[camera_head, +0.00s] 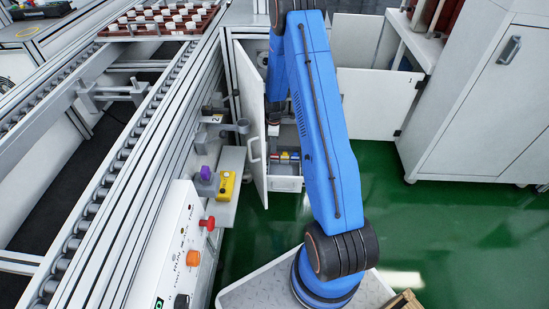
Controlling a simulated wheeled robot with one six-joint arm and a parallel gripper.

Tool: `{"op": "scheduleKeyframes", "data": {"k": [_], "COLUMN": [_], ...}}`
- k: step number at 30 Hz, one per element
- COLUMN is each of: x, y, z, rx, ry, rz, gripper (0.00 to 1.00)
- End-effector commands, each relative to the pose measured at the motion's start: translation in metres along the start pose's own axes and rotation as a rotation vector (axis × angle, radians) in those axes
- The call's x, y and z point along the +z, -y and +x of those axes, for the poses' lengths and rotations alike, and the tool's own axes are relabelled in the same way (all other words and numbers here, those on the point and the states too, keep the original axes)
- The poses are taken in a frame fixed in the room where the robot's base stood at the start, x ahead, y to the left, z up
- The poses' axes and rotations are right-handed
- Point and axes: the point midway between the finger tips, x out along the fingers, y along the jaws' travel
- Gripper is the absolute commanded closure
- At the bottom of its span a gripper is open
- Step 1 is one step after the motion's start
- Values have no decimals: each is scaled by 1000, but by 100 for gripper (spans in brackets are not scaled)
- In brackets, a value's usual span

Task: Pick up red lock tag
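Small coloured pieces, red, yellow and blue among them (286,156), sit in an open grey drawer (286,184) inside the cabinet under the conveyor. They are too small for me to tell which, if any, is the red lock tag. My blue arm reaches up and over into the cabinet opening. Its dark end, my gripper (273,128), hangs above the drawer, apart from the pieces as far as I can see. The arm and the cabinet door partly hide this area, and the fingers are too small to read.
An open white cabinet door (252,150) stands close left of the drawer, another (378,105) to the right. A control panel (170,245) is at front left. Green floor is free at right.

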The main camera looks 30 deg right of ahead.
Motion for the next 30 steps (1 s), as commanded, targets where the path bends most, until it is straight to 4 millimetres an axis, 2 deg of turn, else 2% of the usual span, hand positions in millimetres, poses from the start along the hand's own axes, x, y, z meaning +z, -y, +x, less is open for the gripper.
{"op": "scheduleKeyframes", "data": {"k": [11,21,28,29,30], "x": [1,3,3,3,3], "y": [2,6,6,6,6], "z": [22,62,64,64,64], "rx": [-1,0,1,1,1], "ry": [0,0,0,0,0], "rz": [0,0,0,0,0], "gripper": [66,66,66,68,78]}}
